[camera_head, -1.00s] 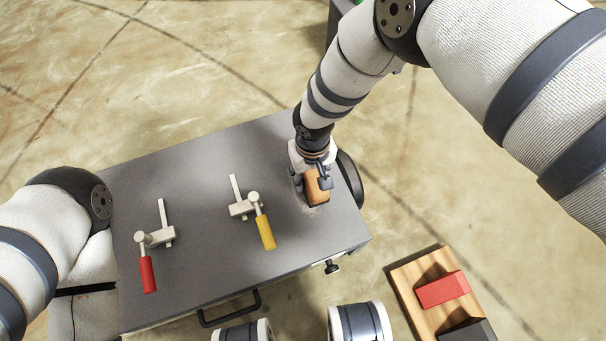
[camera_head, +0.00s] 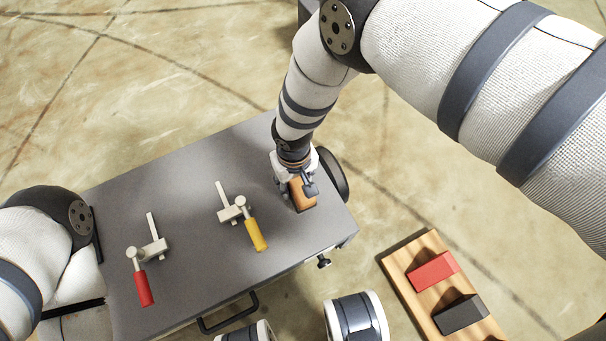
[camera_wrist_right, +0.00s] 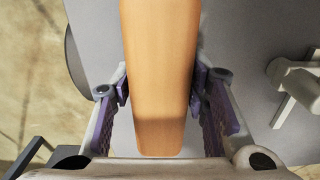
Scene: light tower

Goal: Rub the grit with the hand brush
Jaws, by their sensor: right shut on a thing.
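The hand brush (camera_head: 302,195) has an orange-brown wooden handle block and is held low at the right end of the grey cart top. My right gripper (camera_head: 297,186) is shut on it, seen from above. In the right wrist view the brush's handle (camera_wrist_right: 160,75) runs between the two purple-padded fingers (camera_wrist_right: 163,97). Its bristles are hidden, and I cannot tell whether they touch the surface. I cannot make out any grit clearly; the brush and gripper cover that spot. My left arm shows at the left edge, but its gripper is out of view.
The grey cart top (camera_head: 190,240) carries a toggle clamp with a red handle (camera_head: 143,289) and one with a yellow handle (camera_head: 256,235), left of the brush. A wooden board (camera_head: 409,284) with a red block (camera_head: 433,270) and a dark block (camera_head: 461,314) lies at right.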

